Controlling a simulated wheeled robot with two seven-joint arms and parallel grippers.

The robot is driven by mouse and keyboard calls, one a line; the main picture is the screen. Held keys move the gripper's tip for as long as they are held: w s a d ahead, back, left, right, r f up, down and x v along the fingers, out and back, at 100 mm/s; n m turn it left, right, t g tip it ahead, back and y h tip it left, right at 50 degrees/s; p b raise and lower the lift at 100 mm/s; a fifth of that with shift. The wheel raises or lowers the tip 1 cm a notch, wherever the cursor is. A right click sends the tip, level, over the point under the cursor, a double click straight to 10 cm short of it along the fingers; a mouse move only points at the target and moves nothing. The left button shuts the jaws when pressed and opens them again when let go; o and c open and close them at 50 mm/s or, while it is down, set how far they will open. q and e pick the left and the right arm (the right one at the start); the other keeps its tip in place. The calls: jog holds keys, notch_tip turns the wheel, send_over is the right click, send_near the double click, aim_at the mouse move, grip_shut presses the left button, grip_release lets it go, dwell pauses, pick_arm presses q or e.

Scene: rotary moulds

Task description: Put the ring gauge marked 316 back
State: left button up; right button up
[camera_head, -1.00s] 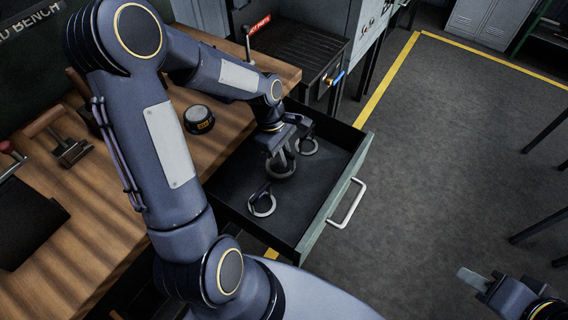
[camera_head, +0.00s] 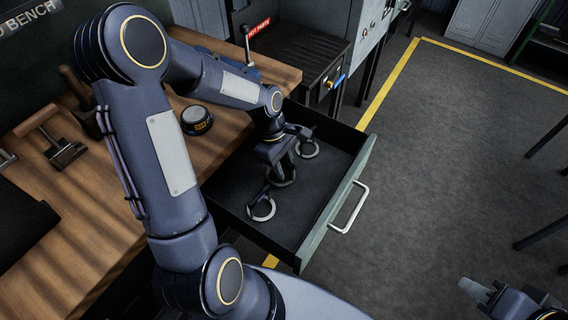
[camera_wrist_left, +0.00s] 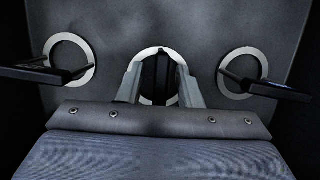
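Three ring gauges with pale rings and black handles are in the open drawer (camera_head: 327,205): a near one (camera_head: 262,211), a middle one (camera_head: 284,180) and a far one (camera_head: 309,151). No marking on them is readable, so I cannot tell which is 316. My left gripper (camera_head: 281,168) is down in the drawer at the middle gauge. In the left wrist view its fingers (camera_wrist_left: 160,80) stand apart on either side of that gauge's black handle, its ring partly hidden behind them. The other gauges show at left (camera_wrist_left: 69,40) and right (camera_wrist_left: 226,72). My right gripper (camera_head: 476,288) is at the lower right, away from the drawer.
The drawer's handle (camera_head: 352,208) faces right over open floor.

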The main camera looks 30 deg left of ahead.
pick_arm(q)
jog(key=shift+a+r, duration=0.1)
jog(key=shift+r, duration=0.3)
jog(key=p+v, duration=0.1)
jog(key=v, duration=0.9)
jog(key=shift+r, duration=0.35)
jog(key=s+d+r+m+t, duration=0.3)
jog(key=s+m, duration=0.4)
jog(key=s, duration=0.1)
jog(key=s+d+r+m+t, duration=0.2)
jog(key=s+d+r+m, duration=0.1)
jog(key=s+m, duration=0.5)
jog(key=shift+s+t+h, duration=0.3)
jog(key=shift+s+t, duration=0.1)
jog(key=shift+s, duration=0.15)
jog(key=shift+s, duration=0.1)
